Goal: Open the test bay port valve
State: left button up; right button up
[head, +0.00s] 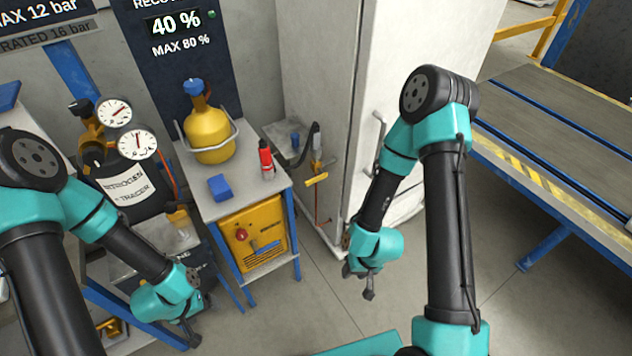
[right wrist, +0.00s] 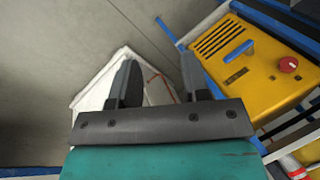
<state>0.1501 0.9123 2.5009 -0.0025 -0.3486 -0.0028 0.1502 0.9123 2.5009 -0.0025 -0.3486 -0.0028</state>
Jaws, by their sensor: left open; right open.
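A small valve fitting with a yellow lever (head: 317,180) is mounted on the side of the white cabinet, beside a dark hose; I take it for the port valve, but no label is readable. The lever lies roughly crosswise in the head view. My right gripper (head: 359,284) hangs in front of the cabinet, below and right of the lever, apart from it. The right wrist view shows its two fingers (right wrist: 158,82) spread with nothing between them. My left gripper (head: 192,325) is open at the lower left, low and left of the yellow recovery unit, away from the valve.
The yellow unit (head: 257,238) with a red knob and blue handle sits in a cart (head: 240,193) carrying a yellow cylinder (head: 210,135) and a red bottle (head: 266,160). The white cabinet (head: 318,75) stands behind. A blue-framed bench (head: 555,150) is at right. Floor before the cabinet is clear.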

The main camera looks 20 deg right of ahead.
jog(key=shift+o, duration=0.2)
jog(key=shift+o, duration=0.4)
jog(key=shift+w, duration=0.15)
jog(key=m+t+y, duration=0.1)
jog(key=m+t, duration=1.2)
jog(key=t, duration=0.3)
send_near(313, 182)
jog(key=v, duration=0.5)
jog(key=shift+d+f, duration=0.1)
jog(key=shift+f, duration=0.25)
jog(key=shift+w, duration=0.1)
jog(key=x, duration=1.7)
jog(key=shift+w+r, duration=0.1)
jog(key=shift+r, duration=0.3)
